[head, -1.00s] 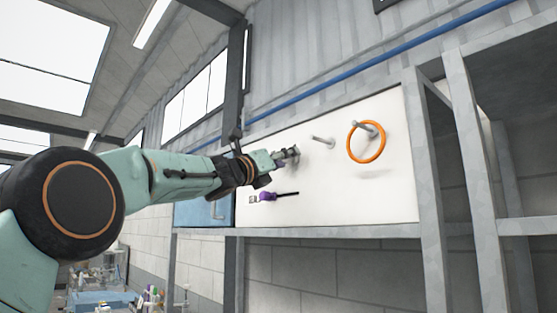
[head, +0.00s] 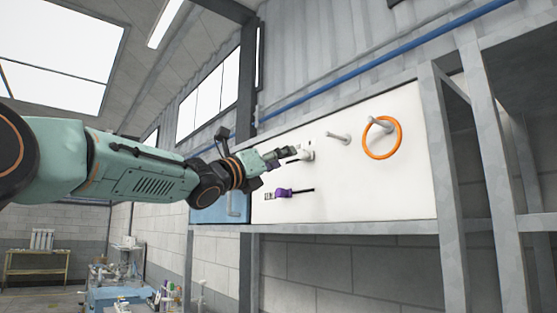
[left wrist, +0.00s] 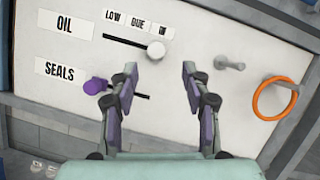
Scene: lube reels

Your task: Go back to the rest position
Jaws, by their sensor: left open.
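My left gripper (head: 284,155) is open and empty, its two fingers apart in front of the white panel; it also shows in the left wrist view (left wrist: 160,72). A white round knob (left wrist: 156,51) sits at the right end of the upper black slot, under the label "IN". In the head view the white knob (head: 308,154) is just right of the fingertips, and they look apart from it. A purple knob (left wrist: 96,86) sits at the left end of the lower slot, beside "SEALS". My right gripper is in neither view.
The white panel (head: 370,196) stands in a grey frame. An orange ring (head: 398,146) hangs on a right-hand peg; another peg (head: 338,138) is bare. A blue cabinet (head: 207,209) is left of the panel. A cluttered bench (head: 112,294) stands lower left.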

